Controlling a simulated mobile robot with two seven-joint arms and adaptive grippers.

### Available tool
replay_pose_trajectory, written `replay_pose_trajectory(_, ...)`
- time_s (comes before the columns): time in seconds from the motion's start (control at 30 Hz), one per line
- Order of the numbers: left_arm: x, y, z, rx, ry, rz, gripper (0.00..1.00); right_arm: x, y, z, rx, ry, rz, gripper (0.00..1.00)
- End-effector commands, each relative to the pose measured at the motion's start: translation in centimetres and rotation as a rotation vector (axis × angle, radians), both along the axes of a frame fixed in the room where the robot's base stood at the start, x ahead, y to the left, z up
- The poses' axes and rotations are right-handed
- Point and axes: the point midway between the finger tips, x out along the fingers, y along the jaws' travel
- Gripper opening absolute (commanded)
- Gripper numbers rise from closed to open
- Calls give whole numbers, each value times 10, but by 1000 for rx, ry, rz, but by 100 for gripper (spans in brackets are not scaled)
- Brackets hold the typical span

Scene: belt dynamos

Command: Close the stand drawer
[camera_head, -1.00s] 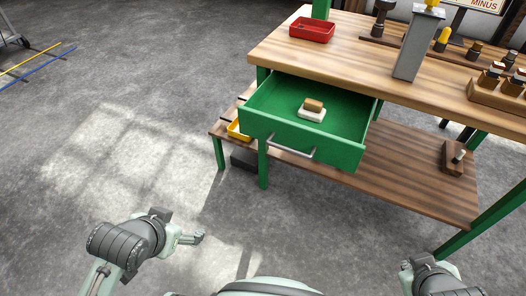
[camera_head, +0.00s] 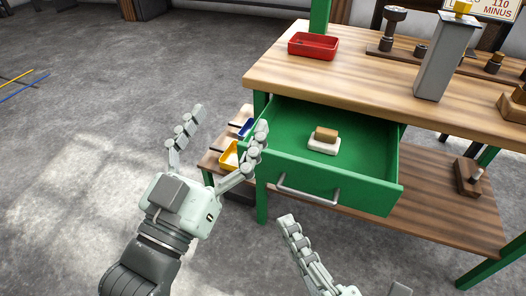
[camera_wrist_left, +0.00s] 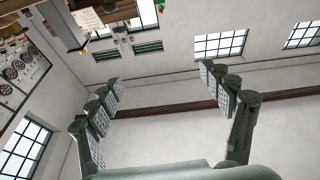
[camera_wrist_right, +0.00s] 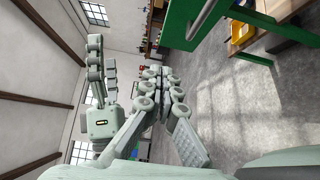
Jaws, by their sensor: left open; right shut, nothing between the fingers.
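The green stand drawer (camera_head: 330,178) is pulled open under the wooden bench top in the head view. Its grey bar handle (camera_head: 308,192) is on the front panel. A white block with a brown block on it (camera_head: 325,141) lies inside. My left gripper (camera_head: 225,128) is open and empty, its right finger close to the left end of the drawer front; I cannot tell if they touch. My right gripper (camera_head: 288,222) is shut and empty, just below and in front of the handle. In the right wrist view the handle (camera_wrist_right: 203,18) shows above the right fingers (camera_wrist_right: 160,80).
The bench top (camera_head: 350,75) carries a red tray (camera_head: 313,46), a grey post (camera_head: 447,55) and dark parts. A lower wooden shelf (camera_head: 440,215) holds a yellow bin (camera_head: 229,155), a blue bin (camera_head: 246,128) and a small block (camera_head: 468,176). Open grey floor lies to the left.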

Motion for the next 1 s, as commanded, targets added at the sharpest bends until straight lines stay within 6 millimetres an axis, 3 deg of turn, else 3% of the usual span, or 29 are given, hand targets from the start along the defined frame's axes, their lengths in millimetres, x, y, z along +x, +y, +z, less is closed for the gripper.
replay_pose_trajectory(0.17, 5, 4, -13, 35, 64, 11, 80, 6, 3, 1, -1, -3, 1, 0)
replay_pose_trajectory(0.53, 15, 32, -84, 192, 383, 71, 80, 36, 18, 3, 1, -4, 0, 0)
replay_pose_trajectory(1.0, -9, 87, -163, 354, 782, 162, 80, 95, 45, 2, -4, -4, 0, 0)
